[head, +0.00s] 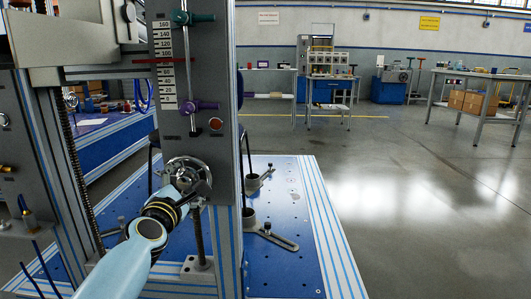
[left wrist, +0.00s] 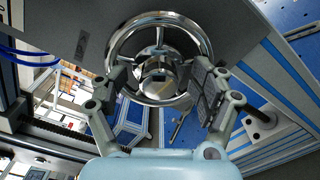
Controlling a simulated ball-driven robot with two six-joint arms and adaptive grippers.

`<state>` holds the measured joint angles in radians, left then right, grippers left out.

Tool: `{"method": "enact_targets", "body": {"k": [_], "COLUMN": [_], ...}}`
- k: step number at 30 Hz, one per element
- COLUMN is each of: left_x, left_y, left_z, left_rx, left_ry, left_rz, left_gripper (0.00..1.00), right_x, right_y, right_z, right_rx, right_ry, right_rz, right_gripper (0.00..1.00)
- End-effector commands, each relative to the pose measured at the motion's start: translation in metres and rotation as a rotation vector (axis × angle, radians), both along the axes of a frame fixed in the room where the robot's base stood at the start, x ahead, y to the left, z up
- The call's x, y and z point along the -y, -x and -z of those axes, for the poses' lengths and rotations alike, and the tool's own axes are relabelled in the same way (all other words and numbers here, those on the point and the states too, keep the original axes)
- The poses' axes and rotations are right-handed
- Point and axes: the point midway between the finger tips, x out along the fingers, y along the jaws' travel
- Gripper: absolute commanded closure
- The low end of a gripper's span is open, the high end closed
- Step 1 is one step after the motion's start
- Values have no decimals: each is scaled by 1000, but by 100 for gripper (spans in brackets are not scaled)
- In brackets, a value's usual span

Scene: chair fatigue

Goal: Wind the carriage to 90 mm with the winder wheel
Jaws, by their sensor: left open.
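The chrome winder wheel (head: 190,168) is on the lower part of the grey upright in the head view. In the left wrist view the wheel (left wrist: 202,38) fills the top middle, with a shiny hub inside its ring. My left gripper (head: 180,190) is at the wheel. In the left wrist view the gripper (left wrist: 158,88) is open, one finger on each side of the wheel's lower half; I cannot tell whether they touch the rim. The white height scale (head: 167,85) has a red pointer line (head: 165,61) just below the 100 mark; its exact reading is too small to tell. My right gripper is out of view.
A purple knob (head: 200,106) and a teal knob (head: 193,18) stick out from the upright above the wheel. A blue base plate (head: 285,210) carries slotted clamps (head: 272,236). Open floor (head: 400,190) lies to the right. Benches stand farther back.

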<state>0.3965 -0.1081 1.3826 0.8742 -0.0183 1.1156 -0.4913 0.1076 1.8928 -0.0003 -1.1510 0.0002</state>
Motion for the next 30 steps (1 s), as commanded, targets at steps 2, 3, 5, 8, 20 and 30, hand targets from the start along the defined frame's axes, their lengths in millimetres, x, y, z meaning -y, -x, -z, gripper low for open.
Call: {"method": "enact_targets", "body": {"k": [2,3,5,8,20,30], "left_x": [-1,-1,-1,-2,-2,-3], "left_y": [-3,-3,-3,-3,43,53], "left_z": [-6,-6,-7,-7,-4,-4], "left_rx": [10,11,12,13,7,7], "left_ry": [-2,-2,-3,-3,-2,-2], "left_rz": [-2,-3,-3,-3,-2,-2], "left_gripper": [40,40,40,40,40,40], "right_x": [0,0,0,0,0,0], "right_y": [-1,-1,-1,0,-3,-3], "right_z": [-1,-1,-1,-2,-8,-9], "right_rx": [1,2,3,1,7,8], "right_ry": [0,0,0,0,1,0], "right_rz": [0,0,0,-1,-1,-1], "right_gripper": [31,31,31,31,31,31]}}
